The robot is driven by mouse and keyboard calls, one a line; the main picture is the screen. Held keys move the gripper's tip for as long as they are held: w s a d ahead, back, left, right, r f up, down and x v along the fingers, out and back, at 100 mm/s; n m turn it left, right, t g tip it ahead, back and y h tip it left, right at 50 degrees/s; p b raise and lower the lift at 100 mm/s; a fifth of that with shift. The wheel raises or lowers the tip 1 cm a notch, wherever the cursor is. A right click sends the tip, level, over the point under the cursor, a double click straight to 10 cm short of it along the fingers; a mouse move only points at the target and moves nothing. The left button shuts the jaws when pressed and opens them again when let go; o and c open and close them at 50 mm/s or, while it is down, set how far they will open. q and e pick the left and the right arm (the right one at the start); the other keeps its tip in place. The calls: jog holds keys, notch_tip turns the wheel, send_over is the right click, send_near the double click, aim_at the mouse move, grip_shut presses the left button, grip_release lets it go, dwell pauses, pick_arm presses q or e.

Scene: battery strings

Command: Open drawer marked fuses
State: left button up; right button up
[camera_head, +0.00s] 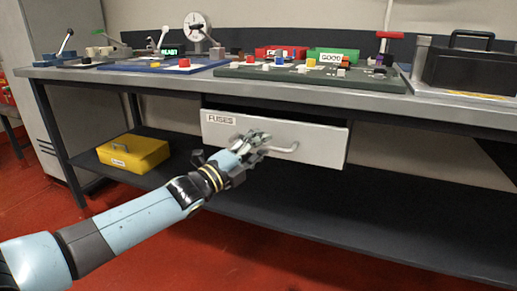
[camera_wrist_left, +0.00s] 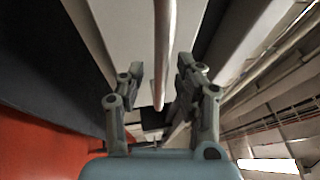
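The drawer (camera_head: 318,142) has a light grey front with a label reading FUSES (camera_head: 221,119) at its upper left. It hangs under the workbench. I cannot tell whether it is fully shut. Its pale bar handle (camera_head: 287,149) runs across the front and is partly hidden by my left gripper (camera_head: 262,141). In the left wrist view, the left gripper (camera_wrist_left: 159,68) has its fingers apart, with the handle (camera_wrist_left: 163,40) between them. A gap shows on both sides of the handle. My right gripper is not in view.
The workbench (camera_head: 190,81) carries boards with coloured parts, a dial gauge (camera_head: 196,30) and a black case (camera_head: 468,68). A yellow box (camera_head: 135,152) sits on the dark lower shelf (camera_head: 320,215). A grey cabinet (camera_head: 45,100) stands at left. Red floor in front is clear.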

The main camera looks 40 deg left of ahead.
pick_arm(q)
grip_shut()
jog(key=shift+s, duration=0.15)
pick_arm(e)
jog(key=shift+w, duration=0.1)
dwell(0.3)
pick_arm(q)
jog(key=shift+s+d, duration=0.1)
jog(key=shift+s, duration=0.05)
jog(key=s+d+p, duration=0.3)
jog(key=s+p, duration=0.3)
jog(key=s, duration=0.8)
jog(key=s+d+p, duration=0.3)
jog(key=s+p, duration=0.3)
jog(key=s, duration=0.8)
jog(key=shift+s+d+f+p, duration=0.15)
jog(key=shift+d+p, duration=0.2)
jog(key=shift+p, duration=0.05)
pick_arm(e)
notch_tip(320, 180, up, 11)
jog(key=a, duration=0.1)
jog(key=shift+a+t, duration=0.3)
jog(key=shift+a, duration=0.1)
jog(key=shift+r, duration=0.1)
